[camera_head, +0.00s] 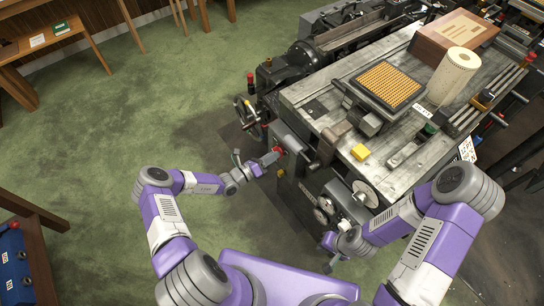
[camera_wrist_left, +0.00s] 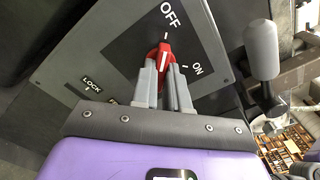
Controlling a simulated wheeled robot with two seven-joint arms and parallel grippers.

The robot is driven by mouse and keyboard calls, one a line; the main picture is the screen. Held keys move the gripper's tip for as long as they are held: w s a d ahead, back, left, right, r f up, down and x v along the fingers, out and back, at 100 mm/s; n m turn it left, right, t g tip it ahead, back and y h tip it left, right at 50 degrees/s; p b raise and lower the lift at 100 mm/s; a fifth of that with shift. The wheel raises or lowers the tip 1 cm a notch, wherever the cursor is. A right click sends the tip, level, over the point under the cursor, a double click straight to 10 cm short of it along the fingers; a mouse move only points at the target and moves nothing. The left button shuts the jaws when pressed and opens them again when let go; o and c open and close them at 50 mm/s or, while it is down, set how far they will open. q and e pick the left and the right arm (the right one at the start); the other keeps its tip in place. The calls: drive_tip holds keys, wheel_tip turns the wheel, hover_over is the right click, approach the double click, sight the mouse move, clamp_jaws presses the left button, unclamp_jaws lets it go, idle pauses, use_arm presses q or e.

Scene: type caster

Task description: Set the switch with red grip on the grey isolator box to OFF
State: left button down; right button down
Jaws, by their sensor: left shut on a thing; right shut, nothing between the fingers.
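The red grip of the switch (camera_wrist_left: 165,52) sits on the grey isolator box (camera_wrist_left: 90,62) in the left wrist view. Its white line points up the picture, close to the tick under the OFF label; the ON label lies lower right. My left gripper (camera_wrist_left: 164,72) is shut on the red grip, one finger on each side. In the head view the red grip (camera_head: 278,151) shows small at the end of my left gripper (camera_head: 270,157), on the machine's near left side. My right gripper (camera_head: 330,263) is shut and empty, low and in front of the machine.
A grey lever knob (camera_wrist_left: 261,48) stands beside the box in the left wrist view. Green floor (camera_head: 150,110) is free to the left.

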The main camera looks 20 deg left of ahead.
idle(0.4)
use_arm(q)
drive_tip(key=c, duration=1.1)
unclamp_jaws()
drive_tip(key=shift+c, duration=0.2)
drive_tip(key=p+v, duration=0.1)
drive_tip(key=v, duration=0.6)
drive_tip(key=shift+s+a, duration=0.15)
drive_tip(key=shift+s, duration=0.1)
